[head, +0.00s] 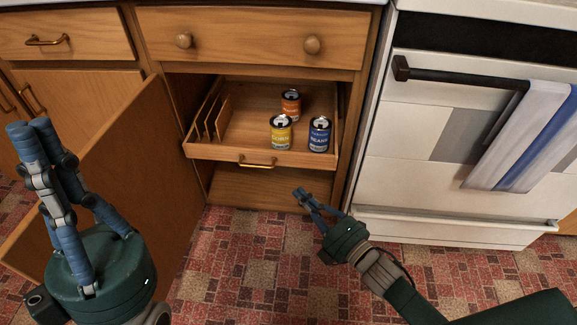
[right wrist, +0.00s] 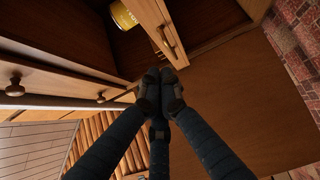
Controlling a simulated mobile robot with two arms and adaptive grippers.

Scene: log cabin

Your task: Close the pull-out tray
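The wooden pull-out tray (head: 222,151) sticks out of the open lower cabinet, with a brass handle (head: 257,162) on its front. On it stand an orange can (head: 291,103), a yellow corn can (head: 281,132) and a blue beans can (head: 319,134). My right gripper (head: 300,194) is in front of and below the tray's right side, apart from it. In the right wrist view its fingertips (right wrist: 161,82) are together and empty, with the tray handle (right wrist: 167,41) just beyond. My left gripper (head: 30,130) is at the far left, fingertips drawn together, empty.
The open cabinet door (head: 125,180) swings out left of the tray, behind my left gripper. A closed drawer (head: 250,40) with two knobs is above. A white oven (head: 430,140) with a hanging towel (head: 522,135) stands right. The patterned floor (head: 240,260) is clear in front.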

